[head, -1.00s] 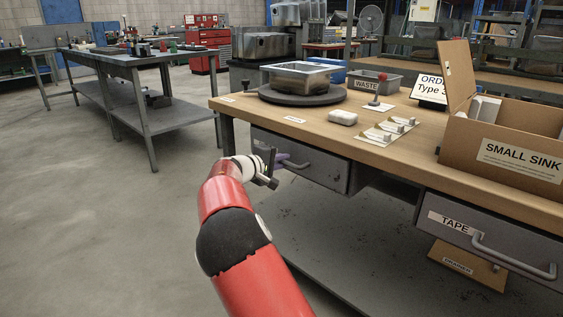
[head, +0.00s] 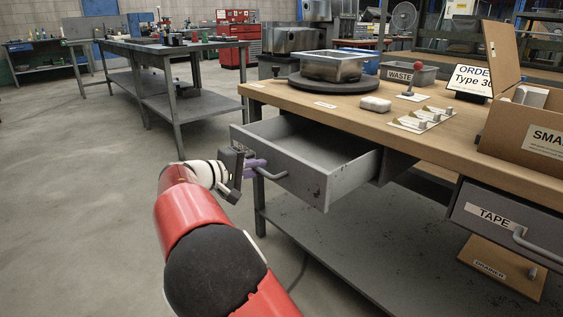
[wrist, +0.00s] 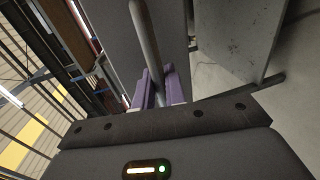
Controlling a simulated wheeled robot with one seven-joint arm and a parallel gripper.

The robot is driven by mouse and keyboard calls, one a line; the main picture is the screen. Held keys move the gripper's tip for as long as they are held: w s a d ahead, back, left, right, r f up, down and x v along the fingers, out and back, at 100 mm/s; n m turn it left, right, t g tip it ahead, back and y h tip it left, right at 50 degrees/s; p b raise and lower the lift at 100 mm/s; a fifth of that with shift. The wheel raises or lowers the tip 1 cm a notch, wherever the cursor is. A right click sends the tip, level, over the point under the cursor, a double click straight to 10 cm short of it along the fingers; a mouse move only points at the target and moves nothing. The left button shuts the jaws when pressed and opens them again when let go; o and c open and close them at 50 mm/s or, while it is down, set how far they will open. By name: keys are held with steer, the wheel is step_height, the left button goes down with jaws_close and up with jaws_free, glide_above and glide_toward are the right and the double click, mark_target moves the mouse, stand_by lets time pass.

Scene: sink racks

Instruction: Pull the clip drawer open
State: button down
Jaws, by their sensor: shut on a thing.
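The grey clip drawer (head: 335,178) under the left part of the bench is pulled well out, and its inside shows no clips that I can make out. My gripper (head: 262,168) is at the drawer's front, with its purple fingers shut on the bar handle (head: 273,176). In the wrist view the handle (wrist: 146,45) runs between the purple fingers of my gripper (wrist: 158,88).
The wooden bench (head: 400,150) carries a turntable (head: 335,84) with a metal sink, a waste bin (head: 408,74) and a cardboard box (head: 520,130). A shut tape drawer (head: 490,215) is at the right. The floor at the left (head: 90,190) is clear.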

steer(key=f+v, duration=0.1)
steer(key=v, duration=0.7)
steer(key=shift+s+f, duration=0.2)
steer(key=shift+f, duration=0.2)
steer(key=shift+a, duration=0.15)
steer(key=c, duration=1.5)
jaws_free()
steer(key=shift+c, duration=0.2)
steer(key=shift+a+p, duration=0.1)
steer(key=shift+p, duration=0.2)
steer(key=v, duration=0.7)
steer(key=shift+s+a+p, duration=0.15)
steer(key=shift+a+p, duration=0.15)
steer(key=shift+r, duration=0.1)
